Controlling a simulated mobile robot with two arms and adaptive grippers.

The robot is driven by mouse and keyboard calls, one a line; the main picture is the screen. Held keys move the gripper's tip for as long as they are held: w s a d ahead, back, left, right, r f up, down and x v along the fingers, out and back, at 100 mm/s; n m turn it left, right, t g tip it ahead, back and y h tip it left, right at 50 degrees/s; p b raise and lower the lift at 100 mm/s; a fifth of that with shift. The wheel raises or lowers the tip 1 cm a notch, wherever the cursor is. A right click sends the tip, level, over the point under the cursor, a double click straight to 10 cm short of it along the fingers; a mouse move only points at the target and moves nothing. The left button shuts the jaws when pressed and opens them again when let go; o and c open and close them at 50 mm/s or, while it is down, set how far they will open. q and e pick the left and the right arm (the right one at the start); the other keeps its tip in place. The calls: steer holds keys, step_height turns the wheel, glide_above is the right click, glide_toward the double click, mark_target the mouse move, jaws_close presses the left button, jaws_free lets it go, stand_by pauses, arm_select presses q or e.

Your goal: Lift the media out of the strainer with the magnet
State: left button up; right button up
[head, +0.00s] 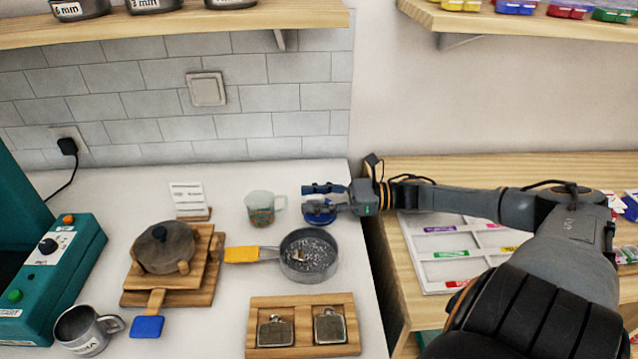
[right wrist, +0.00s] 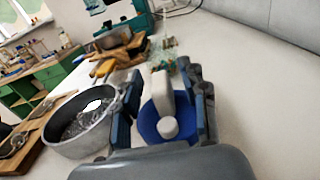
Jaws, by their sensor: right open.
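The strainer (head: 308,272) is a round grey pan with a yellow handle, standing on the white counter. Dark and shiny media (head: 318,249) lie inside it. The right wrist view also shows the strainer (right wrist: 85,148) at the left. The magnet (head: 319,220) is a blue disc on the counter, behind and slightly right of the strainer. In the right wrist view the magnet (right wrist: 150,125) shows a pale grip part on top. My right gripper (head: 320,198) is open, with one finger on each side of the magnet. Contact cannot be told. My left gripper is not in view.
A measuring cup (head: 258,203) stands left of the magnet. A wooden tray (head: 298,299) with two metal flasks lies in front of the strainer. A wooden stand (head: 205,285), steel mug (head: 78,333) and teal machine (head: 78,262) are at the left. A shelf (head: 300,18) hangs above.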

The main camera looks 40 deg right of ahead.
steer(key=shift+x, duration=1.4)
jaws_close()
